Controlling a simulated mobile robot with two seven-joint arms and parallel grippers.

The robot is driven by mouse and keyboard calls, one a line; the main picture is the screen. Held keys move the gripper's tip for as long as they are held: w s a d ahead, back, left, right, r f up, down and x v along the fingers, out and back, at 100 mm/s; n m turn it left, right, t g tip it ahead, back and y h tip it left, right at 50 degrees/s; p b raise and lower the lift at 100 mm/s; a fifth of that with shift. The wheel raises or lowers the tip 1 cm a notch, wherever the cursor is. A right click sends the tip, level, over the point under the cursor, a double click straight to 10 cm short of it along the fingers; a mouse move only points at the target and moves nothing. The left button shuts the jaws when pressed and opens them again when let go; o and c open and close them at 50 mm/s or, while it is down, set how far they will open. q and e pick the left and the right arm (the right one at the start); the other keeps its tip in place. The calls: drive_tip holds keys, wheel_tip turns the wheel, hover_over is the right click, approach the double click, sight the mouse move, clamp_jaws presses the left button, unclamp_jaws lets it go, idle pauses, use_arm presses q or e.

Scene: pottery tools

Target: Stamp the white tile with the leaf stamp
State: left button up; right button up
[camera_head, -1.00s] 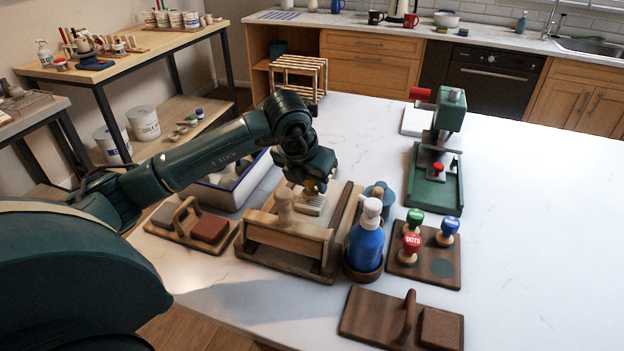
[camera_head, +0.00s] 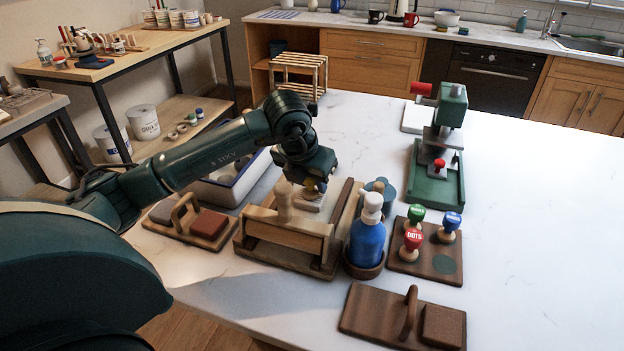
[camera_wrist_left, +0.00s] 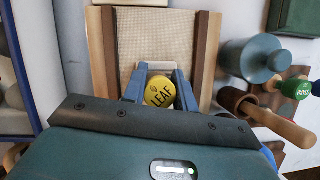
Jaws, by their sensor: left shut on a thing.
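The yellow-topped leaf stamp (camera_wrist_left: 160,92), marked LEAF, is between the two blue fingers of my left gripper (camera_wrist_left: 160,97) in the left wrist view. That gripper (camera_head: 313,186) is shut on the stamp and points down over the wooden frame. The stamp's yellow part (camera_head: 310,194) shows just under the fingers. A pale tile (camera_head: 318,205) lies below on the frame's bed, mostly hidden by gripper and stamp; a strip of it (camera_wrist_left: 150,66) shows beyond the fingers in the left wrist view. I cannot tell whether stamp and tile touch.
The wooden frame (camera_head: 285,237) has a raised front bar and side rails. A blue bottle (camera_head: 367,243) stands right of it, beside a stamp rack (camera_head: 425,262) with several stamps. A green press (camera_head: 436,188) stands behind. The table's right side is clear.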

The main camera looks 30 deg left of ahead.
use_arm(q)
drive_tip(key=shift+f, duration=0.15)
drive_tip(key=shift+r+p, duration=1.95)
drive_tip(key=shift+r, duration=1.15)
